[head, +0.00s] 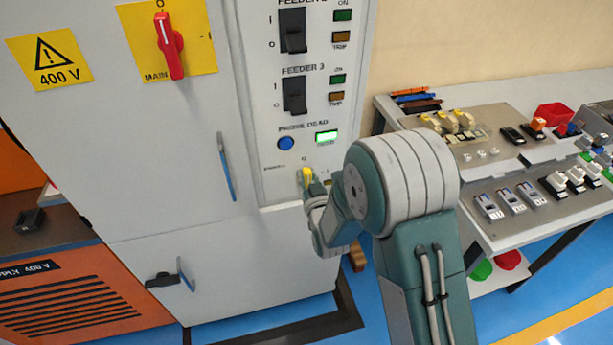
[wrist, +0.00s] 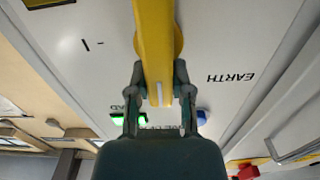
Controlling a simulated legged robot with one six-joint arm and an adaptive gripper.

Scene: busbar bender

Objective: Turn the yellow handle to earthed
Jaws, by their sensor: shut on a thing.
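The yellow handle (head: 306,176) sits low on the grey cabinet's control panel, partly hidden by my gripper (head: 312,190) in the head view. In the wrist view, which is upside down, the handle (wrist: 154,45) runs between my gripper's two fingers (wrist: 157,80), which are shut on it. Its white line points toward the lamp and button row, about midway between the EARTH label (wrist: 231,77) and the "I" mark (wrist: 86,45). It is not turned to EARTH.
Above the handle are a lit green lamp (head: 326,137) and a blue button (head: 285,143). A red main switch (head: 168,46) and a blue door handle (head: 227,167) are to the left. A workbench (head: 480,190) with several parts stands at right.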

